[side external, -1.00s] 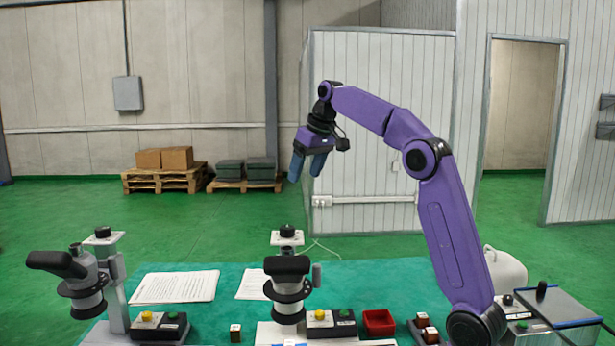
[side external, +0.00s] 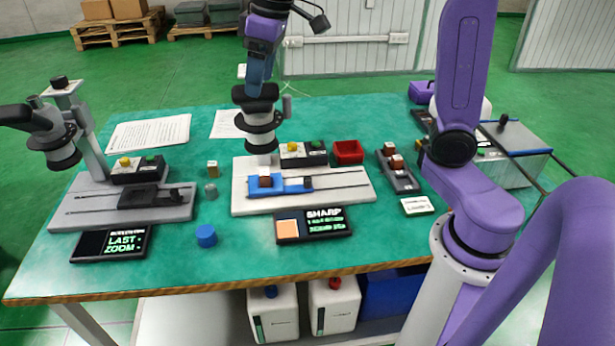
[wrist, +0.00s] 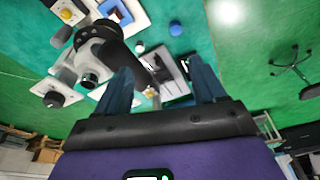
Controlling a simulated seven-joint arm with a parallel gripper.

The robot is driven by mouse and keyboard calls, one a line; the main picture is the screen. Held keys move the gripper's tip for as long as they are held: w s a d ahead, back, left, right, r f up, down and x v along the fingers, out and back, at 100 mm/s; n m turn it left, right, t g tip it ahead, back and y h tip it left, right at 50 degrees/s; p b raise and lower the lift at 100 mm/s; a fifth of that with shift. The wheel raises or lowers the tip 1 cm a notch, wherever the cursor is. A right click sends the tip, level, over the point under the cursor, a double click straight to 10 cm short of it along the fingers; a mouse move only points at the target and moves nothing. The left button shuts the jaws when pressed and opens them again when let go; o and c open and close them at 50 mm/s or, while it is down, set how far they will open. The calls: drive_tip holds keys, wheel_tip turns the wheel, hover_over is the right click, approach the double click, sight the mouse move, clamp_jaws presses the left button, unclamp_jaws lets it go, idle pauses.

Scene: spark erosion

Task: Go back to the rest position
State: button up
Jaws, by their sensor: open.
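My gripper (side external: 258,76) hangs fingers down in the side external view, just above the eyepiece of the middle microscope (side external: 260,120) in the picture. How far apart they are in depth I cannot tell. In the wrist view my gripper (wrist: 160,65) has its two blue fingers spread wide, with nothing held between them. A microscope (wrist: 95,48) shows beyond the left finger, its dark tube reaching behind the gap.
The green-topped table (side external: 185,275) carries a left microscope (side external: 55,140), a blue slide stage (side external: 270,185), a red tray (side external: 348,152), a blue cap (side external: 206,236) and a display (side external: 312,224). Papers (side external: 150,133) lie at the back. Pallets stand far behind.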

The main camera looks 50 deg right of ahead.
drive_tip(key=s+f+n, duration=0.2)
drive_tip(key=s+f, duration=0.2)
drive_tip(key=s, duration=0.5)
drive_tip(key=s+d+f+n+g, duration=0.1)
drive_tip(key=s+f+n, duration=0.1)
drive_tip(key=s+f, duration=0.3)
drive_tip(key=s+f+n+g+h, duration=0.1)
drive_tip(key=s+f+n, duration=0.2)
drive_tip(key=s, duration=1)
wheel_tip(320, 180, down, 2)
drive_tip(key=shift+d+f, duration=0.1)
drive_tip(key=shift+d, duration=0.3)
drive_tip(key=shift+w, duration=0.1)
